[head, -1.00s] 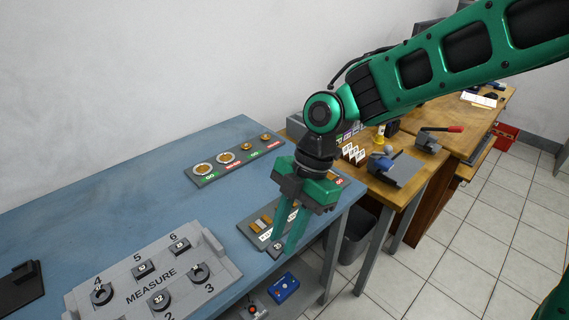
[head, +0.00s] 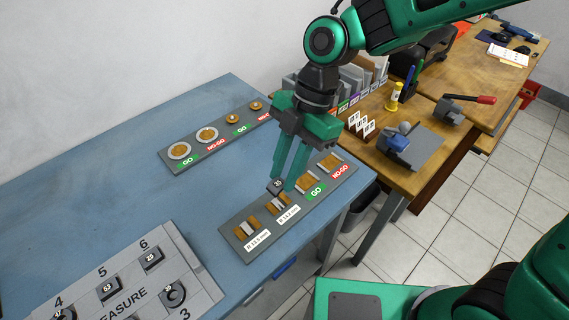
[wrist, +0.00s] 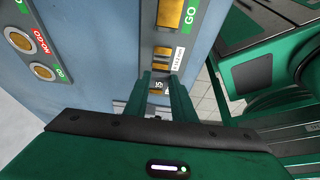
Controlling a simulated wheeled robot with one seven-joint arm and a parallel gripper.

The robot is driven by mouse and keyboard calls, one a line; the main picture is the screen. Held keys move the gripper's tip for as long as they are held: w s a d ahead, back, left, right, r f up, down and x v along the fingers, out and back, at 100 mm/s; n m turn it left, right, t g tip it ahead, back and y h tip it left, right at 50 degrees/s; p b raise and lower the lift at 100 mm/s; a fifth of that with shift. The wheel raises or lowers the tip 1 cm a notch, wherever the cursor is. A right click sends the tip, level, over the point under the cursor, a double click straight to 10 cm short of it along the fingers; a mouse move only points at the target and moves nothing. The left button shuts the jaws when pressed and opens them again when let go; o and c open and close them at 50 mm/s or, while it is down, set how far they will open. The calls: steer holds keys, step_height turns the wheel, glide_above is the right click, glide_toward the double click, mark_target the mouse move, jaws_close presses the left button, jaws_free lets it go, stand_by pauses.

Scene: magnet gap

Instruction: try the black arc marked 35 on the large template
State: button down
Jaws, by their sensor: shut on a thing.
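My gripper (head: 282,187) is shut on a small black arc (head: 276,185) with a white number label, too small to read surely. In the wrist view the black arc (wrist: 157,87) sits between the fingertips. Below it is a grey template board (head: 237,255) with two labelled templates at its left end. The left template (head: 246,228), labelled about R 13.5 mm, is clear of my gripper. The right template (head: 278,204), labelled about R 11.2 mm, lies just under the arc in the head view. I cannot tell whether arc and template touch.
The board also has a GO pad (head: 309,182) and a NO-GO pad (head: 331,162). A second GO/NO-GO board (head: 197,155) lies farther back. A grey MEASURE tray (head: 180,262) with several arcs stands at lower left. The blue table (head: 120,180) between is clear.

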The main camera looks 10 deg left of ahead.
mark_target(280, 202)
steer(key=shift+f, duration=2.75)
steer(key=shift+f, duration=0.45)
steer(key=c, duration=1.4)
jaws_free()
steer(key=c, duration=0.5)
steer(key=shift+r, duration=2.3)
